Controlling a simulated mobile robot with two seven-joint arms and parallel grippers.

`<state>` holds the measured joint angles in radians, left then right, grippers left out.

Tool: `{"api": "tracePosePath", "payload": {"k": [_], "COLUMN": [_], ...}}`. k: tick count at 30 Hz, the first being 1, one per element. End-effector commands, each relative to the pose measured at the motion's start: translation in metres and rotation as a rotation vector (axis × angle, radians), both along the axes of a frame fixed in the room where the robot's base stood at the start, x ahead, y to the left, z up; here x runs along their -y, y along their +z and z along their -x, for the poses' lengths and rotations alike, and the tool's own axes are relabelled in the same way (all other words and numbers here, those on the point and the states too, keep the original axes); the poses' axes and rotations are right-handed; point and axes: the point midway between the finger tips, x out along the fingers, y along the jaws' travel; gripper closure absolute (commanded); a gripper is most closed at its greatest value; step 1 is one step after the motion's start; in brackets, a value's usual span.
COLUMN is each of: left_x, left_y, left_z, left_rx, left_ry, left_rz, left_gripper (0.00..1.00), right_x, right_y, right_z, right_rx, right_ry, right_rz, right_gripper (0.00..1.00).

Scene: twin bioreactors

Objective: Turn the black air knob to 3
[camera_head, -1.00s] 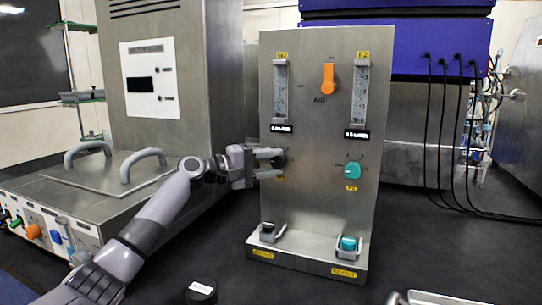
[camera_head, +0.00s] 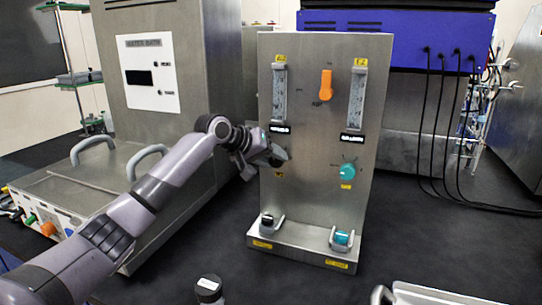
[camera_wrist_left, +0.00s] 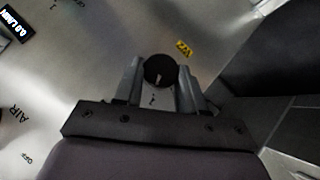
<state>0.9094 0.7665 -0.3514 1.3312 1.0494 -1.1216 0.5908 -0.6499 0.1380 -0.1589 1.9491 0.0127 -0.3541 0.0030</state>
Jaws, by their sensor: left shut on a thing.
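The black air knob (camera_wrist_left: 160,70) is on the left side of the upright metal panel (camera_head: 312,205). In the left wrist view it sits between the two fingers of my left gripper (camera_wrist_left: 160,84), which is shut on it. In the head view my left gripper (camera_head: 272,154) reaches the panel from the left and largely hides the knob. My right gripper is not in view.
A teal knob (camera_head: 347,171) is to the right on the panel, and an orange lever (camera_head: 326,84) is above. Small digital displays (camera_head: 352,138) sit under the two flow tubes. A water bath (camera_head: 150,80) stands left.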

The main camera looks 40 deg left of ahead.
Motion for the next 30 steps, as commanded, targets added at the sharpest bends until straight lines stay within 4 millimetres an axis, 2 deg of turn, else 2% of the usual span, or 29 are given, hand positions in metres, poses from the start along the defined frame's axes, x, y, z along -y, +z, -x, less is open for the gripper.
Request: {"api": "tracePosePath", "payload": {"k": [30], "left_x": [0.014], "left_y": [-0.001], "left_z": [-0.003], "left_rx": [-0.232], "left_ry": [-0.004], "left_rz": [-0.938], "left_gripper": [0.91], "right_x": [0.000], "right_y": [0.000], "right_z": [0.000], "right_rx": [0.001], "right_ry": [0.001], "right_rz": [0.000], "right_gripper": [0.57]}}
